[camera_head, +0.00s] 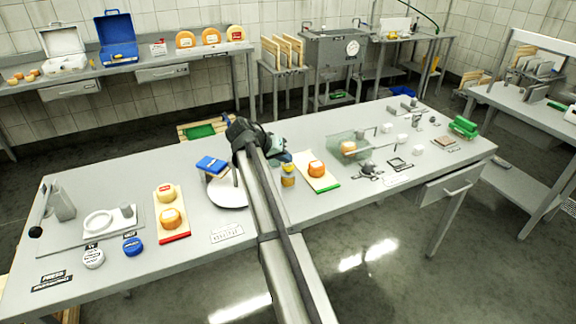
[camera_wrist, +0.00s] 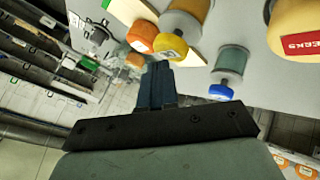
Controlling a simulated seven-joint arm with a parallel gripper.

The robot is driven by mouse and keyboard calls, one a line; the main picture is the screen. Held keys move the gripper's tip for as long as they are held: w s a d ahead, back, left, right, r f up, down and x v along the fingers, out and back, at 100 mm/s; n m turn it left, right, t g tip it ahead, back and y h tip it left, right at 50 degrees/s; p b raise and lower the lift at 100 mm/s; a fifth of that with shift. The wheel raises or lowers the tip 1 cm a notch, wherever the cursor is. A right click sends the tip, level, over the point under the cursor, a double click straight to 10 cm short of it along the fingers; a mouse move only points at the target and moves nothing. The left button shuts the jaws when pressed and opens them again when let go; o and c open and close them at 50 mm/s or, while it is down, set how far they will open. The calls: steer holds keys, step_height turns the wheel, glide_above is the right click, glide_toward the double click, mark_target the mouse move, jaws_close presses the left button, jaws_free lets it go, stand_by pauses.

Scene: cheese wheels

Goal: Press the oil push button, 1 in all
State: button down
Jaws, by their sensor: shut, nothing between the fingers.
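My gripper (camera_wrist: 158,70) is shut and empty in the wrist view, its dark fingers pressed together. In the wrist view, the fingertips lie near several small rounded pieces: a yellow-ended one (camera_wrist: 171,46), an orange-ended one (camera_wrist: 142,37) and a blue-ended one (camera_wrist: 221,92). Contact with any of them cannot be told. In the head view, my arm crosses the long grey table (camera_head: 330,205) and partly hides the middle, beside a small yellow-and-orange jar (camera_head: 287,179). I cannot tell which piece, if any, is the oil push button; no oil label is readable.
A board (camera_head: 322,184) bearing an orange cheese (camera_head: 316,168) lies right. Further right stand a glassy box (camera_head: 347,150) and small tools.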

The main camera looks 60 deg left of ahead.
mark_target(285, 166)
steer(key=shift+r, duration=0.45)
steer(key=shift+r, duration=2.5)
